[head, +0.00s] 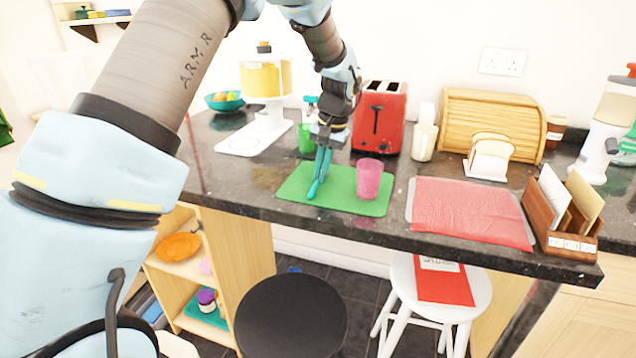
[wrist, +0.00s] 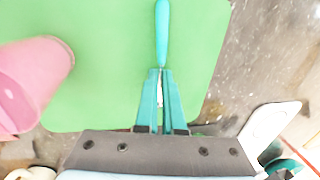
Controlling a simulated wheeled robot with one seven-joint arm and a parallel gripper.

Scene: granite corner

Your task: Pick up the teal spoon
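The teal spoon (wrist: 162,32) shows in the wrist view as a smooth rounded teal length over the green mat (wrist: 110,30). In the head view its end (head: 313,189) shows below my fingers, over the front left part of the mat (head: 375,206). My gripper (wrist: 160,74) points down with its teal fingers close together, and the spoon's narrow part runs between the tips. The fingers look shut on it. I cannot tell whether the spoon still touches the mat.
A pink cup (head: 369,178) stands on the mat just beside my gripper. A green container (head: 305,138) and a red toaster (head: 380,118) stand behind. A red towel (head: 470,210) lies to the right. The dark counter's front edge is near.

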